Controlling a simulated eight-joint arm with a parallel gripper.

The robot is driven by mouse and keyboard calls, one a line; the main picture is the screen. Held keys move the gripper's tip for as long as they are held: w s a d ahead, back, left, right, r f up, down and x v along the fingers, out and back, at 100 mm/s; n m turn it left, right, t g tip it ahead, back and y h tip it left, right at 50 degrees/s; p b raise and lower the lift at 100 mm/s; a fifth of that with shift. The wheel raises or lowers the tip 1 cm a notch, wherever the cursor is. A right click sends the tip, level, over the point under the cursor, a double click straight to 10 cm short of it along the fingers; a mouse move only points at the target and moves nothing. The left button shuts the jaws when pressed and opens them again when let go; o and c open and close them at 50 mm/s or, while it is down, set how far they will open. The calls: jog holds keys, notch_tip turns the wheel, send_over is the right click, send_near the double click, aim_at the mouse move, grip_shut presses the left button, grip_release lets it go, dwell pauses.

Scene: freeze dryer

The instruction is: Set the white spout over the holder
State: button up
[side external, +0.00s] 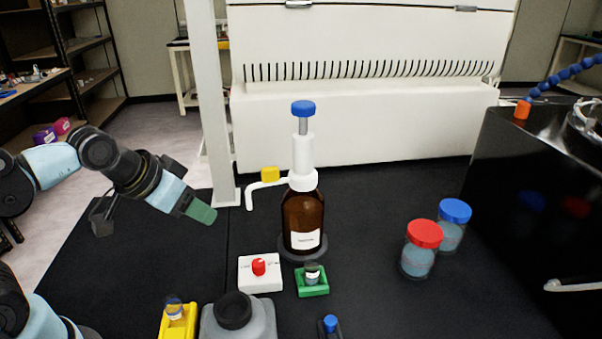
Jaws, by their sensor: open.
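The white spout (265,184) sticks out to the left from the white pump head of a brown bottle (303,215). Its tip bends down at the left, and a yellow block sits on it. A yellow holder (187,326) with another vial is at the bottom left. My gripper (201,212), with a green tip, is open and left of the spout, apart from it. Its fingers overlap in this view.
A white box with a red knob (259,267) stands left of the green holder. A grey black-capped container (238,318) is in front. Red-capped (422,250) and blue-capped (453,225) jars stand right. A black machine (530,210) bounds the right.

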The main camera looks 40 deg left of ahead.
dwell(0.3)
jog(key=shift+c, duration=0.7)
jog(key=shift+w+r, duration=0.15)
jog(key=shift+r, duration=0.1)
jog(key=shift+c, duration=0.5)
jog(key=m+g+h, duration=0.2)
jog(key=m+g, duration=0.1)
jog(key=m, duration=0.3)
send_near(267, 168)
jog(key=a+r, duration=0.1)
jog(key=r, duration=0.1)
jog(key=m, duration=0.1)
jog(key=shift+g+h, duration=0.3)
jog(key=x, duration=1.1)
jog(key=shift+d+f, duration=0.1)
jog(key=shift+f, duration=0.05)
jog(key=shift+c, duration=0.4)
grip_shut()
